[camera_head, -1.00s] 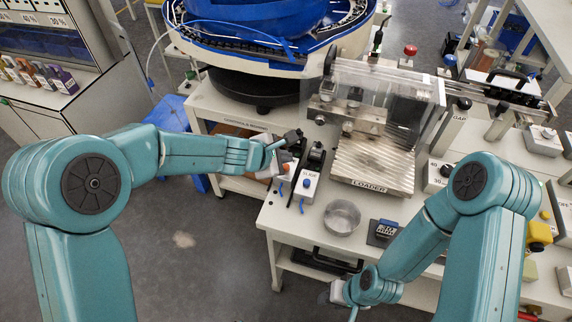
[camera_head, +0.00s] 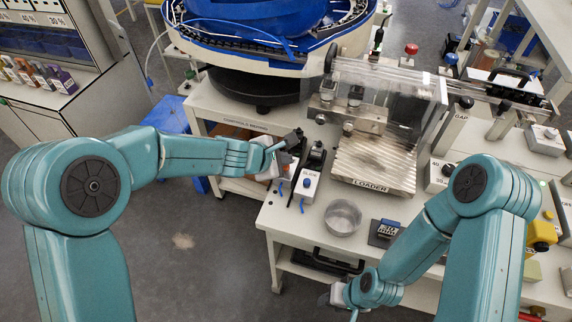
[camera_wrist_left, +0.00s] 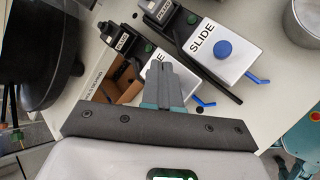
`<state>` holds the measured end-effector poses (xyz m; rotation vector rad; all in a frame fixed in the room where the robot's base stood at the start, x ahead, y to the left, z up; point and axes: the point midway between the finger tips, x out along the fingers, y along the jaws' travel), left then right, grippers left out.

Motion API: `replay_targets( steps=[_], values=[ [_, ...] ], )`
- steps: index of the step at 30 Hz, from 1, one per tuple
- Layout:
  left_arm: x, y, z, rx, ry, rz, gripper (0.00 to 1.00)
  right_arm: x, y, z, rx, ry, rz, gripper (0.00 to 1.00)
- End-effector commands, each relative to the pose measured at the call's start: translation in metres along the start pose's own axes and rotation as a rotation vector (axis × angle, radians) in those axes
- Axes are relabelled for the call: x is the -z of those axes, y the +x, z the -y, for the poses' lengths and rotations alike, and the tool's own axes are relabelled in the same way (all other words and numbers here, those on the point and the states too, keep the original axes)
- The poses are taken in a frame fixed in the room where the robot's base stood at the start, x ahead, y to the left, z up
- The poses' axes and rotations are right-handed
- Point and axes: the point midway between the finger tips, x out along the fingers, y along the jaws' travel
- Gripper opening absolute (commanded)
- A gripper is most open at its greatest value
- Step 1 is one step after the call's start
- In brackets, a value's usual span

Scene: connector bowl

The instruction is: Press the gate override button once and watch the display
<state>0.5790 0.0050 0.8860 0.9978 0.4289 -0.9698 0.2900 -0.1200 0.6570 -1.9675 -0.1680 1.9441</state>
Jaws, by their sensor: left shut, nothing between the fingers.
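No label reading gate override is legible in these frames. A white box marked SLIDE (camera_wrist_left: 215,50) carries a round blue button (camera_wrist_left: 223,48); the box also shows in the head view (camera_head: 307,184). In the head view my left gripper (camera_head: 280,147) is beside these units. I cannot identify the display.
A metal bowl (camera_head: 343,218) and a small dark device (camera_head: 384,231) stand on the white table near its front edge. The clear-covered loader (camera_head: 375,165) is behind them. A blue bowl feeder (camera_head: 262,25) stands at the back left. Blue cable ends lie beside the SLIDE box.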

Motion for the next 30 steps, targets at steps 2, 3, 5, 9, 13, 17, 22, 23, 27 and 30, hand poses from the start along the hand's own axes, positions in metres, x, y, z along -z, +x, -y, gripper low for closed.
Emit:
replay_targets(
  steps=[2,3,5,9,13,17,22,23,27,30],
  values=[
    [0.0008,0.0011,0.0008,0.000,0.000,0.000,0.00,0.0000,0.0016,-0.0006,0.000,0.000,0.000,0.43],
    [0.0010,0.0014,0.0010,0.000,0.000,0.000,0.00,0.0000,0.0020,-0.0007,0.000,0.000,0.000,0.43],
    [0.0014,0.0019,0.0014,0.000,0.000,0.000,0.00,0.0000,0.0027,-0.0010,0.000,0.000,0.000,0.43],
    [0.0022,0.0031,0.0022,0.000,0.000,0.000,0.00,0.0000,0.0043,-0.0015,0.000,0.000,0.000,0.43],
    [0.0030,0.0041,0.0030,0.000,0.000,0.000,0.00,0.0001,0.0058,-0.0021,0.000,0.000,0.000,0.43],
    [0.0039,0.0052,0.0038,0.000,0.001,0.000,0.00,0.0001,0.0073,-0.0026,0.000,0.000,0.000,0.43],
    [0.0041,0.0055,0.0041,0.000,0.000,0.000,0.00,0.0001,0.0076,-0.0028,0.000,0.000,0.000,0.43],
    [0.0041,0.0055,0.0041,0.000,0.000,0.000,0.00,0.0002,0.0076,-0.0027,0.000,0.000,0.000,0.43],
    [0.0042,0.0056,0.0042,0.001,0.000,-0.001,0.00,0.0002,0.0076,-0.0027,0.000,0.000,0.000,0.43],
    [0.0033,0.0044,0.0034,0.001,0.000,-0.001,0.00,0.0001,0.0060,-0.0022,0.000,0.000,0.000,0.43]
  ],
)
